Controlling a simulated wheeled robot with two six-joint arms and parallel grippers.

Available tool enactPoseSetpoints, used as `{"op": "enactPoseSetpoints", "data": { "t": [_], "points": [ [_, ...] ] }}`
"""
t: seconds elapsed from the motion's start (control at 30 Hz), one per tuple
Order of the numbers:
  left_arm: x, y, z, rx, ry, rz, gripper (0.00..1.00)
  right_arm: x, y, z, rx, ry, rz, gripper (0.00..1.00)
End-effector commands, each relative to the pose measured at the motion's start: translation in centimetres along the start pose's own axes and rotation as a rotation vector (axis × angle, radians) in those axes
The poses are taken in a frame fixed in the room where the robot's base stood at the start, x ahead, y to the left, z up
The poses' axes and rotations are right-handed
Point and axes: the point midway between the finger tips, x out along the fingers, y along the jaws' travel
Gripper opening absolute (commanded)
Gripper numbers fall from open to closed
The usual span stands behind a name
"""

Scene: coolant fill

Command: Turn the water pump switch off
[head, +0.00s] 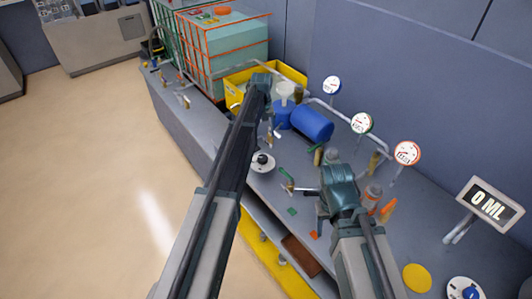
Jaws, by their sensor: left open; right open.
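A round white dial with a dark knob (262,161) sits on the grey bench between my two arms. Another round white dial with a blue knob (466,290) sits at the bottom right corner, partly cut off by the frame. No label can be read on either, so I cannot tell from markings which is the water pump switch. My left gripper (262,84) is open, far up the bench near the yellow tray; its fingers are hardly visible. My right gripper (338,188) is open over the middle of the bench, apart from both dials.
A blue cylinder (311,123) and pipes lie behind my grippers. A display (490,206) reads 0 ML. A caged tank (228,45) stands beyond the yellow tray (290,73).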

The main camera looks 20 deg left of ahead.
Motion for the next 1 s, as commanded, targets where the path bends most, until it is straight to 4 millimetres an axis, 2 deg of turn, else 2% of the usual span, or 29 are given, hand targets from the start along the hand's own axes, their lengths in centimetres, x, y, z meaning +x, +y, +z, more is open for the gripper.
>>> {"op": "enactPoseSetpoints", "data": {
  "t": [0.17, 0.37, 1.0],
  "points": [
    [0.6, 0.0, 0.1, 0.001, 0.0, 0.0, 0.86, 0.6, -0.1, 0.0, 0.0, 0.0, 0.0, 0.53],
    [2.4, 0.0, 0.1, 0.002, 0.0, 0.0, 0.86, 2.4, -0.2, -0.1, -0.002, 0.0, 0.0, 0.53],
    [11.4, 0.0, 0.1, 0.002, 0.0, 0.0, 0.86, 11.3, -1.1, -0.7, 0.0, 0.0, 0.001, 0.53]
  ]
}}
